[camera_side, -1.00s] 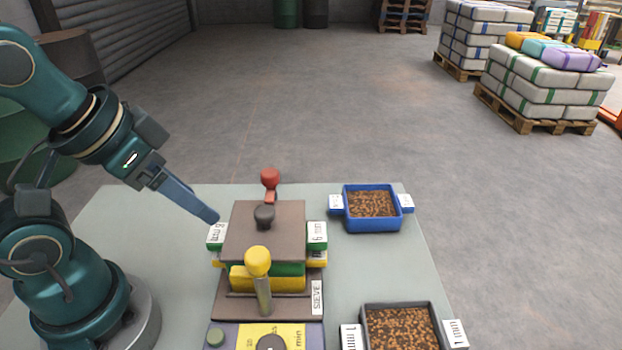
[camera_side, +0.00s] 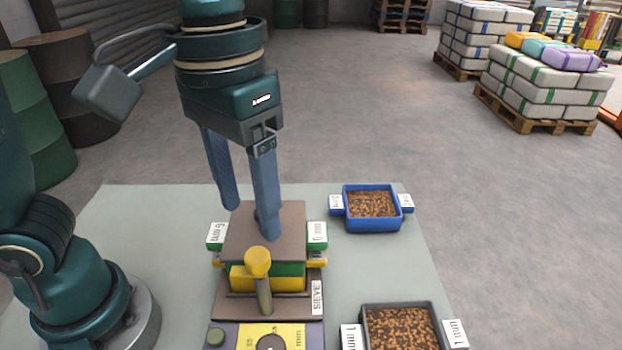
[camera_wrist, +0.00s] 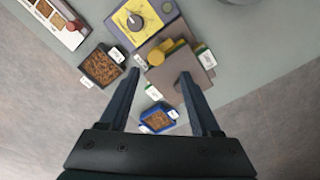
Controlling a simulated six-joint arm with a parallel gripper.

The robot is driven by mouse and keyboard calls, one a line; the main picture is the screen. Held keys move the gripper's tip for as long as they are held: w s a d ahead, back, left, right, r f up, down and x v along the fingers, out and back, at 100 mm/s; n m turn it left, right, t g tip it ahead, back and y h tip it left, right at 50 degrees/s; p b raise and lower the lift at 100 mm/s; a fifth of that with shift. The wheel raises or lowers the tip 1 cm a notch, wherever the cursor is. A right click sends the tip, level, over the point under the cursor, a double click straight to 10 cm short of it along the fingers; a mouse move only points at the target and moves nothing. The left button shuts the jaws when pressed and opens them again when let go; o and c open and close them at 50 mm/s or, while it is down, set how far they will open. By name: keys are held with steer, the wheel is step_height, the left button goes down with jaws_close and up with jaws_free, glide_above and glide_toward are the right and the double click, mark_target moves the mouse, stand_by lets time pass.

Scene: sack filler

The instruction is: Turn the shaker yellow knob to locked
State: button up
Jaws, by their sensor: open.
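The shaker (camera_side: 225,305) is a stack of brown plates with yellow and green layers between. Its yellow knob (camera_side: 257,262) is a round ball on a grey lever at the near side, standing nearly upright. A yellow round shape, probably this knob (camera_wrist: 157,57), shows in the wrist view beside the brown top plate (camera_wrist: 200,78). My gripper (camera_side: 249,220) is open and points down over the top plate, beyond the yellow knob and apart from it. The dark knob on the plate and the red knob behind are hidden by a finger. Both fingertips (camera_wrist: 160,74) show in the wrist view.
A yellow dial panel (camera_side: 272,338) lies at the shaker's near side. A blue tray (camera_side: 372,225) and a dark tray (camera_side: 362,318), both of brown pellets, stand to the right. Labelled green tabs (camera_side: 317,236) stick out from the stack. The table (camera_side: 160,230) is clear left of the shaker.

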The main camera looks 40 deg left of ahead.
mark_target(256, 254)
steer(key=shift+s+d+f+m, duration=0.3)
steer(key=shift+d+f, duration=0.15)
steer(key=shift+f, duration=2.5)
jaws_close()
